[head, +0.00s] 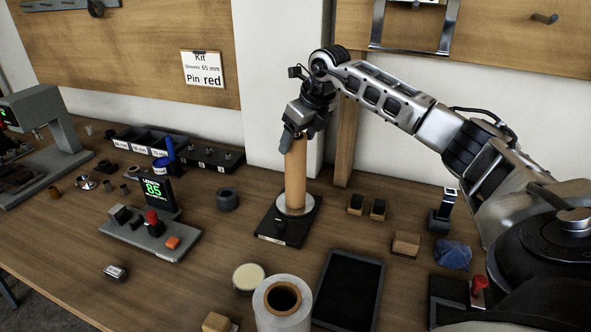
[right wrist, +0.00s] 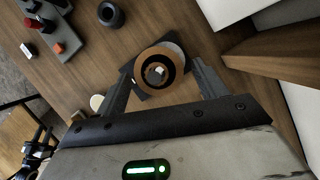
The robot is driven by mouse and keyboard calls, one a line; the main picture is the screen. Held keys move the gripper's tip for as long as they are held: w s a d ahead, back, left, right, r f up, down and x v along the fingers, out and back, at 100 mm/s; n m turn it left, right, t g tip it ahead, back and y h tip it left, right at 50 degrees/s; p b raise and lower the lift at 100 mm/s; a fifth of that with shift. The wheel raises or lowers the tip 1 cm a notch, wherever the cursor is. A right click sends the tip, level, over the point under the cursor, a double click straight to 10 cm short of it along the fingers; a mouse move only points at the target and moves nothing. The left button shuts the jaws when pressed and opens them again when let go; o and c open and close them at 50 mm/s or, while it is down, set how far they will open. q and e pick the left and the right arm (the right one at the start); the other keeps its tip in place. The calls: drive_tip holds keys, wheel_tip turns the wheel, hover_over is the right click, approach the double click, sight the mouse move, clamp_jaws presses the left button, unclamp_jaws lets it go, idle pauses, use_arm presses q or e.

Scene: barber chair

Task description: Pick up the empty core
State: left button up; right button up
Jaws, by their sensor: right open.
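The empty core, a brown cardboard tube (head: 296,178), stands upright on a white disc on a black base plate (head: 286,228). In the right wrist view I look down on its open end, a brown ring (right wrist: 141,70) with a pale spindle tip inside. My right gripper (head: 292,138) is at the top of the tube, pointing down. In the wrist view its two fingers (right wrist: 164,84) are spread, one on each side of the tube, with the jaws open. Whether a finger touches the tube cannot be told. My left gripper is not in view.
A wrapped white roll (head: 275,306) stands at the front, beside a black tray (head: 349,290). A grey device with a green "85" display (head: 155,189) is to the left. A dark ring (head: 228,199), small wooden block (head: 406,243) and blue cloth (head: 453,255) lie around. A wooden post (head: 347,120) rises behind.

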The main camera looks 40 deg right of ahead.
drive_tip(key=shift+x, duration=1.55)
drive_tip(key=shift+r, duration=0.1)
drive_tip(key=c, duration=1.3)
drive_tip(key=shift+r, duration=0.1)
wheel_tip(320, 180, up, 28)
drive_tip(key=shift+f+p, duration=0.1)
drive_tip(key=shift+p, duration=0.85)
